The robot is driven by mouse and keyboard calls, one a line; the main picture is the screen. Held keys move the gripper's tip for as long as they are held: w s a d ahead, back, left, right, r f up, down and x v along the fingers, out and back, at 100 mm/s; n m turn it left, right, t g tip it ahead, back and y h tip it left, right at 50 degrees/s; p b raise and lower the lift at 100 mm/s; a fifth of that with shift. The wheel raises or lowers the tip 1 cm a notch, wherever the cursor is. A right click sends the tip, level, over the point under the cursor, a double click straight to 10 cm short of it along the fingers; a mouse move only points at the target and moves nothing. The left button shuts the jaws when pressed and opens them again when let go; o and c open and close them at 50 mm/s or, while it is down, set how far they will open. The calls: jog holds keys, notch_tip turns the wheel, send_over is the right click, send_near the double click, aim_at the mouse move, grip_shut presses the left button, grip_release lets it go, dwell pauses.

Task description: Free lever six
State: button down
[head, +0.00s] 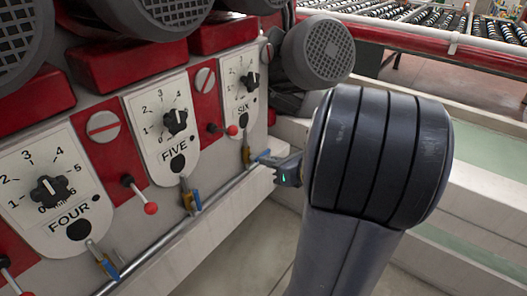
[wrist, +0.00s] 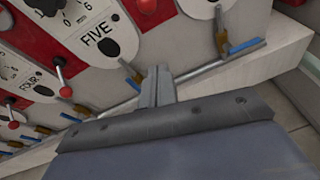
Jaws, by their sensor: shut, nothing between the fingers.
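The red-knobbed lever (head: 231,130) beside the SIX dial (head: 242,92) sticks out to the right, its stem nearly level. A red knob right of FIVE shows at the top of the wrist view (wrist: 147,6). Below SIX, a brass valve with a blue handle (head: 265,155) sits at the pipe's end; it also shows in the wrist view (wrist: 243,46). My gripper (head: 281,167) is shut and empty, near that blue handle and partly hidden by my arm. In the wrist view the closed fingers (wrist: 158,72) overlap the pipe, right of valve five. I cannot tell whether they touch anything.
The FIVE dial (head: 174,122) and FOUR dial (head: 50,191) stand to the left, with another red-knobbed lever (head: 150,208) between them. The pipe (head: 165,240) runs along the panel's foot. Round motors overhang above. A pale ledge (head: 475,195) lies at the right.

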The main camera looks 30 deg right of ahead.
aim_at(235, 132)
jog(key=w+a+p, duration=0.1)
jog(key=w+a, duration=0.1)
jog(key=w, duration=0.7)
jog(key=shift+w+a+r, duration=0.2)
jog(key=shift+w+r, duration=0.2)
jog(key=shift+r, duration=0.05)
notch_tip(235, 132, up, 3)
jog(key=g+p, duration=0.1)
jog(key=p, duration=0.3)
jog(key=g+p, duration=0.1)
jog(key=p, duration=0.2)
jog(key=shift+w+f+h+p, duration=0.15)
jog(key=shift+h+p, duration=0.15)
jog(key=shift+p, duration=0.05)
jog(key=shift+w+a+r+p, duration=0.15)
jog(key=shift+r+p, duration=0.15)
jog(key=shift+p, duration=0.15)
